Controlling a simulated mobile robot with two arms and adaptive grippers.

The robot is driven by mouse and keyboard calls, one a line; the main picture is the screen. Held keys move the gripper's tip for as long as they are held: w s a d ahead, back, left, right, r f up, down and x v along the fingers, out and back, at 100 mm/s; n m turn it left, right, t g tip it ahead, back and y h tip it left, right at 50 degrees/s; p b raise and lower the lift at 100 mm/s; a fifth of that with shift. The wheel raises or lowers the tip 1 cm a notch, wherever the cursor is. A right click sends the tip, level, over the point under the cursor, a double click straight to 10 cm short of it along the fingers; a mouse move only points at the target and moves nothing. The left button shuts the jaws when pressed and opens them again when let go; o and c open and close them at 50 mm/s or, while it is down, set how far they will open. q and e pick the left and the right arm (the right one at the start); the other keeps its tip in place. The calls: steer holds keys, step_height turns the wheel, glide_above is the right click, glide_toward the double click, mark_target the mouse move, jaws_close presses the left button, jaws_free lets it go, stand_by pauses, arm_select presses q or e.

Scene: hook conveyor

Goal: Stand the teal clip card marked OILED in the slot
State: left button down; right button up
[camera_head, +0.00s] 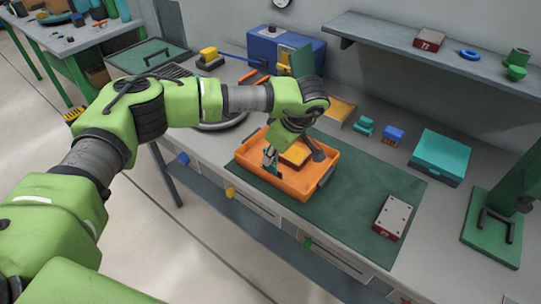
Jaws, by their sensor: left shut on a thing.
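My left gripper (277,149) reaches down into the orange tray (318,181) from above, its fingers partly hidden by its own wrist. It is shut on a small teal piece (269,158), which looks like the clip card and shows upright at the left inside of the tray. Any marking on the card is too small to read. I cannot make out the slot. My right gripper is out of view.
A dark green mat (350,215) lies under the tray, with a red and grey block (393,217) on its right part. A teal box (440,157), blue block (393,135) and green press stand (493,235) are to the right. A shelf (430,58) overhangs the back.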

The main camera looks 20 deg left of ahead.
arm_select(q)
steer(key=shift+f+b, duration=0.95)
steer(key=shift+f, duration=0.2)
steer(key=c, duration=2.1)
jaws_free()
steer(key=shift+r, duration=0.1)
